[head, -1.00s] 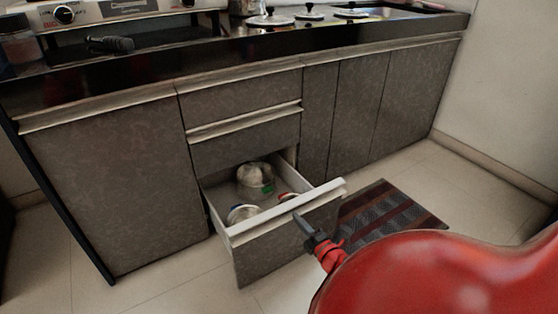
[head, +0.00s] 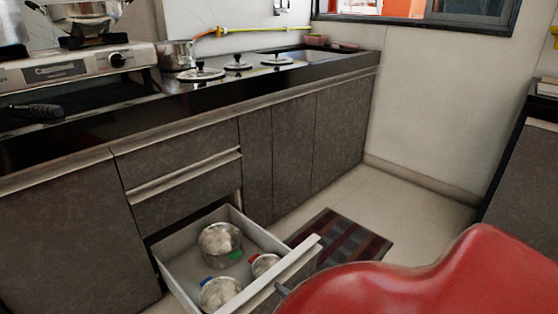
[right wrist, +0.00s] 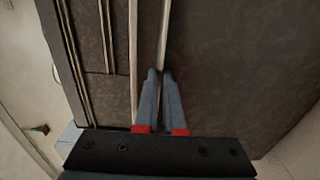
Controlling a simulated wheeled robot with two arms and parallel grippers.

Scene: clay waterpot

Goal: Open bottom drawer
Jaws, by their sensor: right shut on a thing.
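The bottom drawer (head: 178,266) is pulled far out of the dark patterned cabinet. Its front panel has a pale handle strip along the top edge (head: 283,273). The drawer holds several metal pots and lids, among them a larger round pot (head: 220,240). My right gripper (head: 282,291) is at the handle strip, mostly hidden behind my red arm. In the right wrist view its two fingers (right wrist: 160,74) are close together on the pale strip (right wrist: 165,35), shut on it. My left gripper is not in view.
Two upper drawers (head: 185,175) are closed above the open one. A striped mat (head: 340,243) lies on the tiled floor right of the drawer. The black counter (head: 190,98) above carries a stove, a pot and lids. Another dark cabinet (head: 523,185) stands at the far right.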

